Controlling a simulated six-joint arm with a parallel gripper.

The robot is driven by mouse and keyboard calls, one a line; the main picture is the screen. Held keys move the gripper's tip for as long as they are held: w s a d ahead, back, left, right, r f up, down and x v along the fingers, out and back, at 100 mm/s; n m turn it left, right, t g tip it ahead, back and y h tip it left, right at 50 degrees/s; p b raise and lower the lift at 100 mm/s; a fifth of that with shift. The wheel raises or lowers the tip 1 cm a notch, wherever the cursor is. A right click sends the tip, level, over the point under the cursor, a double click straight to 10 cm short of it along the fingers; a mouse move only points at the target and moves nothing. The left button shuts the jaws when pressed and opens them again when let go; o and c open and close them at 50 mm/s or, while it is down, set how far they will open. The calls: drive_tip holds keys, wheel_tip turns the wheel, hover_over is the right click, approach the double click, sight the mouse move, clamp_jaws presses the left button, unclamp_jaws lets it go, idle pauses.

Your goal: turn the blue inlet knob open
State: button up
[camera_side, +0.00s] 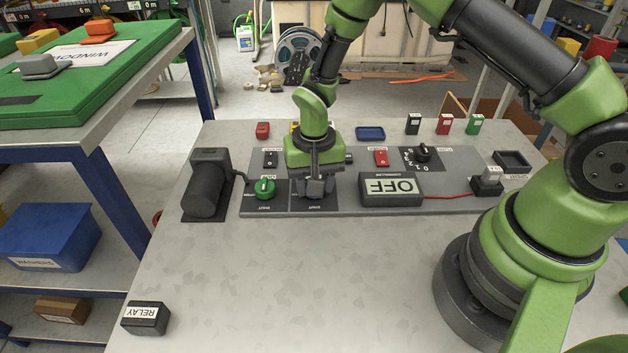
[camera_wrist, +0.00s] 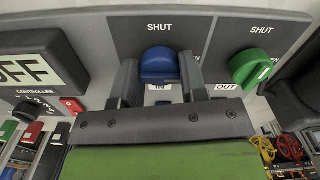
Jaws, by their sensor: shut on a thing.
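The blue inlet knob (camera_wrist: 159,66) sits on a dark plate (camera_wrist: 205,28) marked SHUT, with an IN label partly hidden beneath it. My gripper (camera_wrist: 160,78) is shut on the knob, one finger on each side of it. In the side view my gripper (camera_side: 315,188) points down at the panel and mostly hides the blue knob. The knob's pointer mark is not visible.
A green knob (camera_wrist: 250,68) marked OUT stands close beside the blue one. The controller box (camera_side: 390,187) reading OFF lies right of my gripper. A dark motor-like unit (camera_side: 207,183) stands to the left. The front of the table (camera_side: 290,290) is mostly clear, except a RELAY box (camera_side: 146,318).

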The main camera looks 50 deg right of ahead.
drive_tip(key=o, duration=0.9)
wheel_tip(320, 180, up, 10)
idle(0.4)
wheel_tip(320, 180, up, 9)
drive_tip(key=t, duration=0.2)
hover_over(328, 200)
drive_tip(key=s+r+n+t, duration=0.1)
drive_tip(key=s+r, duration=0.2)
drive_tip(key=s, duration=0.2)
drive_tip(key=s+r+n+t+y, duration=0.1)
drive_tip(key=s+r+t, duration=0.1)
drive_tip(key=s+r, duration=0.2)
drive_tip(key=s+r+n+t+y, duration=0.1)
drive_tip(key=s+r+t, duration=0.1)
drive_tip(key=s, duration=0.5)
drive_tip(key=shift+d+r, duration=0.15)
drive_tip(key=shift+r, duration=0.55)
